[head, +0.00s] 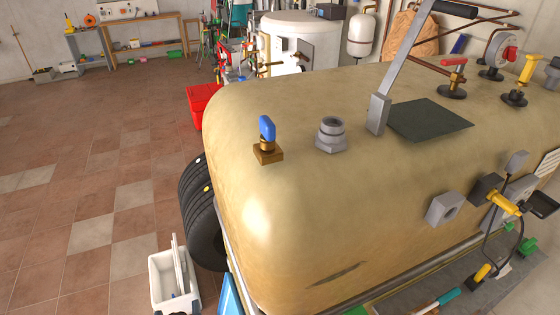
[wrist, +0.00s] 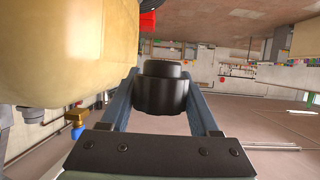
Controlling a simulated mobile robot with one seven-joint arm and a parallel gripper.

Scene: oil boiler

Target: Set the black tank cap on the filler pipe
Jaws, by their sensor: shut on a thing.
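In the wrist view my gripper (wrist: 162,84) is shut on the black tank cap (wrist: 161,95), a round stepped piece held between the two blue-grey fingers. My gripper and the cap do not show in the head view. The filler pipe seems to be the grey round collar (head: 331,131) with an open top, upright on top of the big tan tank (head: 300,215). The tank also fills the upper left of the wrist view (wrist: 60,50), beside the gripper and apart from the cap. The pipe cannot be made out clearly in the wrist view.
A brass valve with a blue handle (head: 267,138) stands left of the pipe. To its right are a grey upright bar (head: 379,114) and a dark flat plate (head: 430,120). More fittings (head: 452,90) stand at the tank's far right. The tiled floor at left is largely clear.

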